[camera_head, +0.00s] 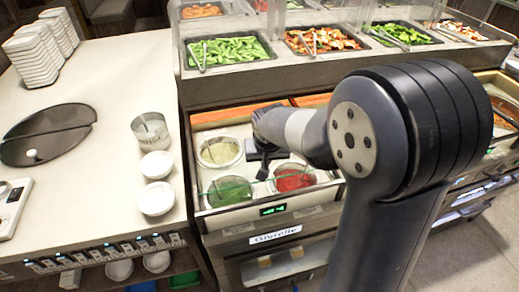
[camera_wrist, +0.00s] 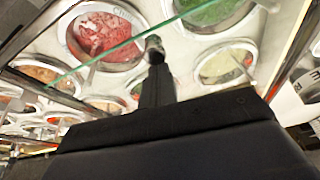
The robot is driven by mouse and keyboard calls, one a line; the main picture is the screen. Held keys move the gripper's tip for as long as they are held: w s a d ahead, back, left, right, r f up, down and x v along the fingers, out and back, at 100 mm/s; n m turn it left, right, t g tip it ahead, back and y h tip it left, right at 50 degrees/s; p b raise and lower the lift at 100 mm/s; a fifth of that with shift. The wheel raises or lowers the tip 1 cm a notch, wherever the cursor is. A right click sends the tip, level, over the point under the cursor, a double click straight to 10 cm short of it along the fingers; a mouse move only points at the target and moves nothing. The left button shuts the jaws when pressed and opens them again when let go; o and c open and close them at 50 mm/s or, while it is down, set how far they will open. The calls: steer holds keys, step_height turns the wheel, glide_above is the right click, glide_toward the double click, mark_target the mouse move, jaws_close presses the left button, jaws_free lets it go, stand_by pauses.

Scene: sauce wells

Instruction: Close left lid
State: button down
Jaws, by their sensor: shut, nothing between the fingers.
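The sauce wells sit in a light counter unit in front of me. In the head view a cream sauce well (camera_head: 220,152), a green sauce well (camera_head: 230,190) and a red sauce well (camera_head: 294,178) show. A clear glass pane with a thin green edge, seemingly the left lid (camera_wrist: 118,48), crosses the wrist view over the red well (camera_wrist: 100,36). How far it is open I cannot tell. My gripper (camera_head: 263,172) is shut and empty, above the unit between the cream and red wells. Its fingertips (camera_wrist: 154,44) show in the wrist view beside the pane; contact is unclear.
Food trays with tongs (camera_head: 228,50) stand behind a glass guard at the back. My arm hides the unit's right part.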

steer(key=shift+s+d+f+b, duration=0.1)
steer(key=shift+s+d+b, duration=0.15)
steer(key=shift+s, duration=1.1)
steer(key=shift+s+d+b, duration=0.1)
steer(key=shift+s+d, duration=0.2)
steer(key=shift+s, duration=1.05)
